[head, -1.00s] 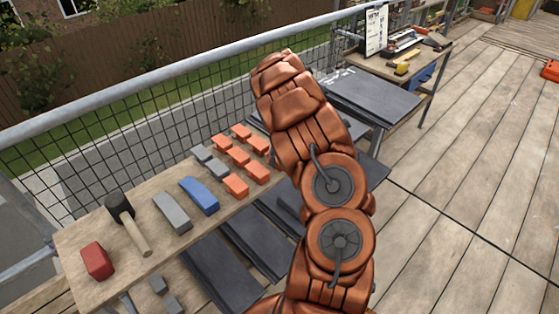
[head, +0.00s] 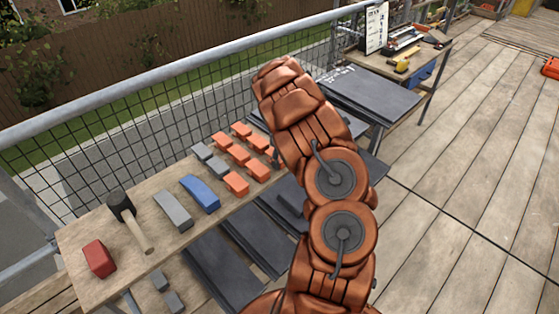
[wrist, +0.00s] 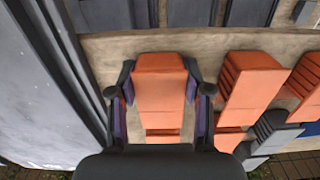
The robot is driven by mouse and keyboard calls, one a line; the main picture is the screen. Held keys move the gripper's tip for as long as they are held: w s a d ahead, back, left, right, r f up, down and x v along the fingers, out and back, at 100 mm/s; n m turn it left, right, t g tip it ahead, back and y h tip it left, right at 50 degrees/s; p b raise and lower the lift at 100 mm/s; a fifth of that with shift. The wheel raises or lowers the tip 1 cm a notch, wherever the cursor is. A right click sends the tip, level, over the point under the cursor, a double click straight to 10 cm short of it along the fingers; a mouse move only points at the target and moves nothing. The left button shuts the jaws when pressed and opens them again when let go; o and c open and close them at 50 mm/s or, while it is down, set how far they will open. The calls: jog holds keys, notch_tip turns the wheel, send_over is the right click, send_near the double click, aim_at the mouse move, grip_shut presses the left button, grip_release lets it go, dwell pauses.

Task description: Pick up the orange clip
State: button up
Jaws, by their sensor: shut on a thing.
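In the wrist view an orange clip (wrist: 160,88) sits between the two fingers of my gripper (wrist: 160,95), one finger against each side. My gripper is shut on it. The clip is close over the wooden bench; I cannot tell whether it touches the wood. More orange clips (wrist: 248,82) stand just to the right. In the head view several orange clips (head: 238,155) lie in rows on the bench, left of my arm. My gripper and the held clip are hidden there behind my arm.
The wooden bench (head: 88,283) also holds a red block (head: 99,259), a mallet (head: 121,207), a grey block (head: 173,210), a blue block (head: 199,193) and small grey clips (head: 202,152). Dark tiles (head: 372,98) lie beyond. A mesh railing (head: 150,150) runs behind. The deck at right is open.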

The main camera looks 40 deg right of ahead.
jog(key=shift+c, duration=0.5)
jog(key=shift+r+b, duration=0.55)
jog(key=shift+r, duration=0.4)
jog(key=shift+s+d+r+b, duration=0.1)
jog(key=shift+s+r+b, duration=0.1)
jog(key=shift+r, duration=0.2)
jog(key=shift+s+d+r+b, duration=0.1)
jog(key=shift+r+b, duration=0.1)
jog(key=shift+r, duration=0.2)
jog(key=s+d+b, duration=0.1)
jog(key=s+d, duration=0.2)
jog(key=s, duration=0.4)
jog(key=s+d+r+b, duration=0.1)
jog(key=s+d+b, duration=0.1)
jog(key=s, duration=0.5)
jog(key=shift+d+r, duration=0.25)
jog(key=shift+d, duration=0.5)
jog(key=o, duration=0.6)
jog(key=shift+w, duration=0.1)
grip_shut()
